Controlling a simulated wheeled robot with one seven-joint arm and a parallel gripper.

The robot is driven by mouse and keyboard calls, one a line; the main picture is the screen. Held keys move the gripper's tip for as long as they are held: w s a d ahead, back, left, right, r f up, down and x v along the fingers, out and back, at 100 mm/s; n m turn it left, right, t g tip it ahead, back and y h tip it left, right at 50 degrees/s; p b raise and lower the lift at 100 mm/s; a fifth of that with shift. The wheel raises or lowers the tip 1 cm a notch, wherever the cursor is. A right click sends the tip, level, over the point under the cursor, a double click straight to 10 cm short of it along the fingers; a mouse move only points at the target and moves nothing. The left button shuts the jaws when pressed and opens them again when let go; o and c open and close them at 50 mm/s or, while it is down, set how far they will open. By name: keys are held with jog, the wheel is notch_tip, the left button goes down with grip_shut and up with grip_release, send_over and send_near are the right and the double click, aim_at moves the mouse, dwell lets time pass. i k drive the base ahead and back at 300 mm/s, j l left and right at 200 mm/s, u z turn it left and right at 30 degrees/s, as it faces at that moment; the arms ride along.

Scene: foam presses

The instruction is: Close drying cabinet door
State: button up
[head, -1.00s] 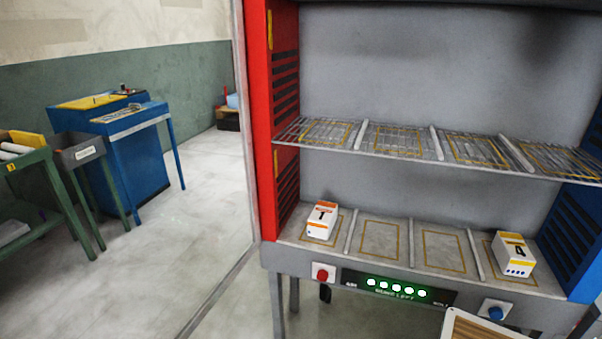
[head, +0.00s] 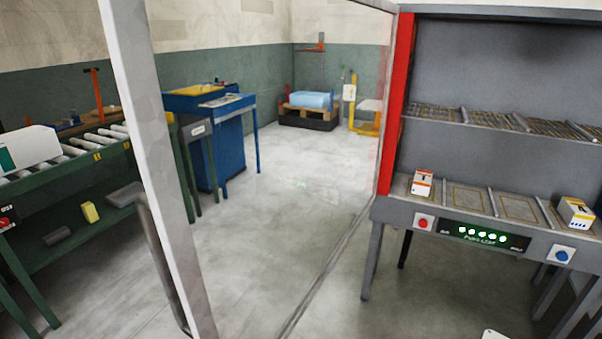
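The drying cabinet (head: 411,90) stands at the right with its front open and its shelves exposed. Its clear door (head: 165,165) stands swung outward from the cabinet's left side, toward me. The door's pale outer frame post runs down the left part of the view, and the floor and benches show through its pane. A long grey handle (head: 160,262) is on the outer post. My gripper is not in view, so its hold cannot be seen.
Numbered white boxes (head: 422,183) and (head: 576,212) sit on the lower shelf. A control panel (head: 486,235) with green lights is below. A green roller bench (head: 60,170), a blue station (head: 220,140) and a pallet (head: 308,117) stand beyond the door. Floor between is clear.

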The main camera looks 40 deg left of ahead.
aim_at(161, 209)
jog(key=k+j, duration=0.55)
jog(key=k, duration=0.15)
jog(key=k+j, duration=0.55)
jog(key=k, duration=0.2)
jog(key=k+j, duration=0.1)
jog(key=j, duration=0.35)
jog(key=k+j, duration=0.1)
jog(key=j, duration=0.4)
jog(key=k+j, duration=0.1)
jog(key=j, duration=0.35)
jog(key=k+j, duration=0.1)
jog(key=j, duration=0.4)
jog(key=l+z, duration=0.1)
jog(key=i+l, duration=0.05)
